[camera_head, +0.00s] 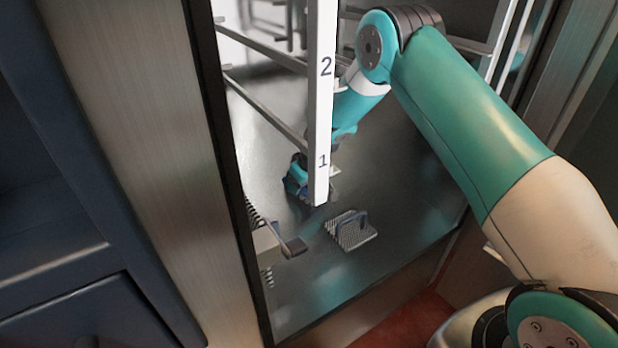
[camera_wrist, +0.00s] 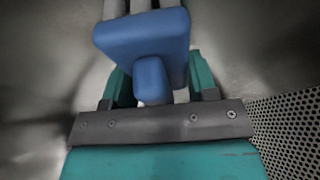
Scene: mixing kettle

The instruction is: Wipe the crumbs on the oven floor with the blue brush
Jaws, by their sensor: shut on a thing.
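The blue brush (camera_wrist: 143,38) fills the upper middle of the wrist view, with pale bristle tufts beyond its block. My gripper (camera_wrist: 158,84) is shut on its short blue handle, one teal finger on each side. In the head view the brush (camera_head: 293,186) is low inside the oven, partly hidden by a white upright and my gripper. The oven floor (camera_head: 400,190) is smooth grey metal. I cannot tell whether the bristles touch it. I cannot make out any crumbs in either view.
A perforated plate with a blue handle (camera_head: 366,238) lies on the floor near the front, and its holes show at right in the wrist view. A white upright marked 1 and 2 (camera_head: 322,110) and rack rails (camera_head: 265,110) stand close to my arm.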

